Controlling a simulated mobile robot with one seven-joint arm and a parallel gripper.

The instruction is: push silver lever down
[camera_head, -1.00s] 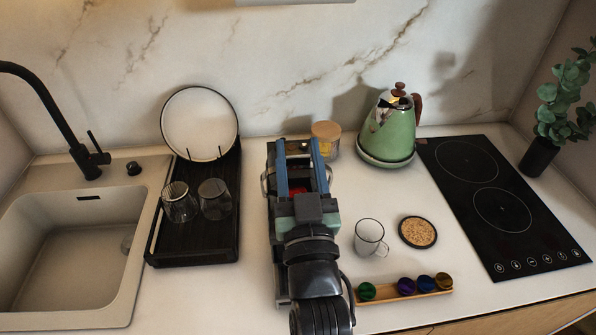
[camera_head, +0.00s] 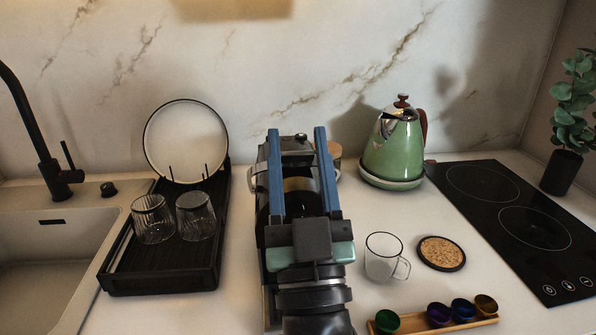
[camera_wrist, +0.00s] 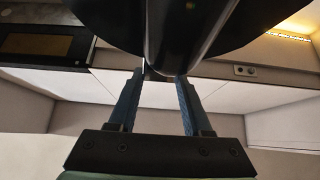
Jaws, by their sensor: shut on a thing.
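The coffee machine (camera_head: 298,160) stands on the counter against the back wall, largely hidden behind my arm and gripper. My gripper (camera_head: 297,133) is over its front and top, with one blue finger on each side of the machine's upper part. In the wrist view my gripper (camera_wrist: 162,74) has its fingertips apart, on either side of a dark and silver bar that I take to be the silver lever (camera_wrist: 168,45). A large dark rounded part of the machine fills the top of that view. The lever's exact angle is hidden.
A black drying rack (camera_head: 170,273) with two glasses (camera_head: 153,219) and a plate (camera_head: 186,139) stands left. A green kettle (camera_head: 391,151), clear mug (camera_head: 383,257), cork coaster (camera_head: 441,253) and capsule tray (camera_head: 410,326) are right. The hob (camera_head: 525,225) lies farther right.

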